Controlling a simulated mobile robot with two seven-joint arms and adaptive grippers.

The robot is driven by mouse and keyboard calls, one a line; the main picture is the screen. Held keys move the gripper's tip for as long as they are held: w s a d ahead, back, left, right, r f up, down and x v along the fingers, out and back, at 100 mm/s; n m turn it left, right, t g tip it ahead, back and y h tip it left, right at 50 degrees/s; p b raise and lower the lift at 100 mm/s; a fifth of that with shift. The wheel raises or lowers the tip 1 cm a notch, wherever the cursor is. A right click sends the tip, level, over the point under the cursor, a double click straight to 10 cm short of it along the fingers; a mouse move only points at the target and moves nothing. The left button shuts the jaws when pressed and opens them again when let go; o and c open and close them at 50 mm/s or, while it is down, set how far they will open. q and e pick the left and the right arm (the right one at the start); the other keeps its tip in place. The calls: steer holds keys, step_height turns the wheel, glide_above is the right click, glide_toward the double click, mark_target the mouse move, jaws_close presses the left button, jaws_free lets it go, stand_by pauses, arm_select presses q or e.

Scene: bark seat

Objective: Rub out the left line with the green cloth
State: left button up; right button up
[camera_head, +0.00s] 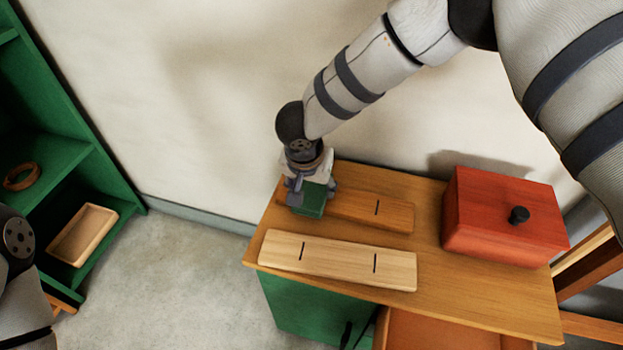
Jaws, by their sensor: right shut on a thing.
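My right gripper (308,184) is shut on the green cloth (311,203), which looks like a small dark green block. It is at the left end of the darker orange-brown board (350,205), at the back of the desk. That board shows one short black line (377,208) right of its middle; the gripper and cloth hide its left part. I cannot tell whether the cloth touches the board. The pale wooden board (337,260) in front has two short black lines, a left one (302,251) and a right one (375,263). My left gripper is out of view.
The wooden desk (470,297) carries a red box with a black knob (505,217) at the right. A green shelf (95,175) with a wooden tray (82,234) and a brown ring (21,177) stands at the left. A pale wall is close behind the desk.

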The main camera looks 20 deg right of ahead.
steer(key=shift+f, duration=0.5)
stand_by(0.5)
steer(key=shift+w, duration=0.15)
